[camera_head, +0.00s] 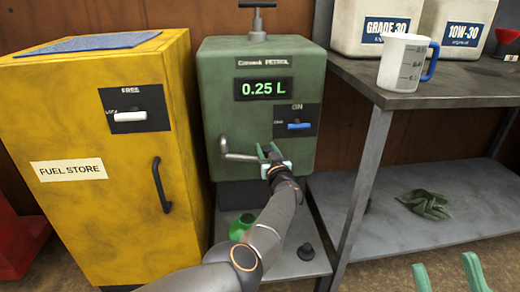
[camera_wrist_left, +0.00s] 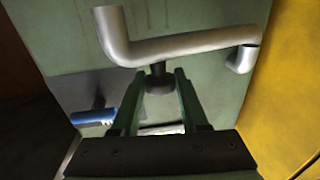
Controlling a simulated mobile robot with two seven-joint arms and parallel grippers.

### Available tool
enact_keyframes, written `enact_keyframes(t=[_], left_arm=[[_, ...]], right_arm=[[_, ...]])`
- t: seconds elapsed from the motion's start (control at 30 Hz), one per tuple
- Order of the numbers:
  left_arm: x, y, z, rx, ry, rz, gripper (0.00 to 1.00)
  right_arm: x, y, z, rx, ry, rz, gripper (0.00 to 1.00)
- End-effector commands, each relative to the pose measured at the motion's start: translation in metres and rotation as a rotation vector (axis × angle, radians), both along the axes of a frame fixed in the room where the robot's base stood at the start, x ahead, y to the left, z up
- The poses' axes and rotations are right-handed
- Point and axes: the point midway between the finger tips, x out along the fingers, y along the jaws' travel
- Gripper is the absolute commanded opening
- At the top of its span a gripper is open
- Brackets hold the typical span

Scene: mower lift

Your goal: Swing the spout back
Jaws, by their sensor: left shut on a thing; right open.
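The spout (camera_head: 238,157) is a bent silver pipe on the front of the green petrol dispenser (camera_head: 226,100). In the left wrist view the spout (camera_wrist_left: 180,45) crosses above my fingers, with a short black knob (camera_wrist_left: 158,82) under it. My left gripper (camera_head: 268,151) is at the spout's right part in the head view. In the left wrist view my left gripper (camera_wrist_left: 160,78) is shut on the knob, with a finger on either side. My right gripper (camera_head: 446,268) is open and empty at the lower right, away from the dispenser.
A yellow fuel store cabinet (camera_head: 100,220) stands close on the left. A metal bench (camera_head: 440,88) on the right holds a measuring jug (camera_head: 403,65) and oil containers. A green can (camera_head: 241,224) is low under the spout, partly hidden by my left arm. A glove (camera_head: 424,203) lies on the lower shelf.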

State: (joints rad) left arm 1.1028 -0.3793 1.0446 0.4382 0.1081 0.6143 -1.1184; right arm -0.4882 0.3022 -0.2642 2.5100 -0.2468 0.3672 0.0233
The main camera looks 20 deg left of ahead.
Motion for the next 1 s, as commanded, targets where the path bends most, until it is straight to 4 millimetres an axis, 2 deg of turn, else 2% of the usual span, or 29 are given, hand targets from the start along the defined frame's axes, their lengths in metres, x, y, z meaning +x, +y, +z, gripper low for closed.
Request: enact_keyframes(t=[0.03, 0.57, 0.6, 0.87, 1.0], left_arm=[[-0.002, 0.005, 0.001, 0.000, -0.004, 0.020, 0.00], [-0.004, -0.001, 0.001, 0.002, -0.003, 0.030, 0.00], [-0.004, -0.001, 0.001, 0.002, -0.003, 0.030, 0.46], [-0.004, -0.004, 0.000, 0.001, -0.001, 0.022, 0.74], [-0.004, -0.006, 0.000, 0.000, 0.000, 0.019, 0.74]], right_arm=[[0.000, 0.000, 0.000, 0.001, 0.000, -0.001, 0.52], [0.000, 0.000, -0.001, 0.001, 0.000, 0.000, 0.52], [0.000, 0.000, -0.001, 0.002, 0.000, 0.000, 0.52], [0.000, 0.000, -0.001, 0.000, -0.001, 0.000, 0.52], [0.000, 0.000, -0.001, -0.002, 0.000, 0.001, 0.52]])
